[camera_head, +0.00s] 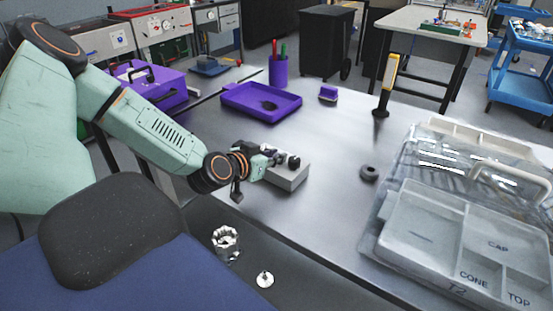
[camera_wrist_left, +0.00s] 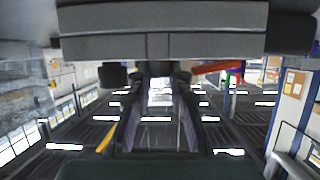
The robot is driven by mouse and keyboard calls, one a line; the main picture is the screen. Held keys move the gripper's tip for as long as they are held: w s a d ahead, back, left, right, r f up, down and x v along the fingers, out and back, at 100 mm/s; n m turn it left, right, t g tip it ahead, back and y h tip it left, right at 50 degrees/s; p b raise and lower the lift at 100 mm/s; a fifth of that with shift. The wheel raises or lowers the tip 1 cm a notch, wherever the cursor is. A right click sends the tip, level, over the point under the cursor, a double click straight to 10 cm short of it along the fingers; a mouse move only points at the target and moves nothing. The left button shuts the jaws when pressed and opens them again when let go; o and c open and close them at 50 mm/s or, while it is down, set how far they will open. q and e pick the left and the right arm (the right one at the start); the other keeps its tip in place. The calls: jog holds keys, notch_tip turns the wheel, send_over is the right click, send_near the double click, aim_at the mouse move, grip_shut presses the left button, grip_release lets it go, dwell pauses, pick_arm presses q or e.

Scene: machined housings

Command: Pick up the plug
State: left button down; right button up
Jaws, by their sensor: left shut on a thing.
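A grey machined block (camera_head: 287,177) lies on the metal table, with small dark round parts on its top. My left gripper (camera_head: 275,159) reaches in from the left and is shut at the top of this block. The small part between its fingertips is mostly hidden; I take it to be the plug, but its shape is not clear. A dark knob (camera_head: 294,161) stands on the block just right of the fingertips. In the left wrist view the block (camera_wrist_left: 160,45) spans the top, and the two fingers (camera_wrist_left: 160,95) converge towards it. My right gripper is not in view.
A grey tray (camera_head: 413,249) with labelled compartments and a clear lid stands at the right. A black ring (camera_head: 369,173) lies between tray and block. A purple tray (camera_head: 284,113), a purple cup (camera_head: 279,72) and a yellow-topped tool (camera_head: 388,75) stand farther back.

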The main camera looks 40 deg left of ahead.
pick_arm(q)
jog(key=shift+s+a, duration=0.1)
jog(key=shift+r+p, duration=0.5)
notch_tip(320, 180, up, 9)
jog(key=p, duration=0.8)
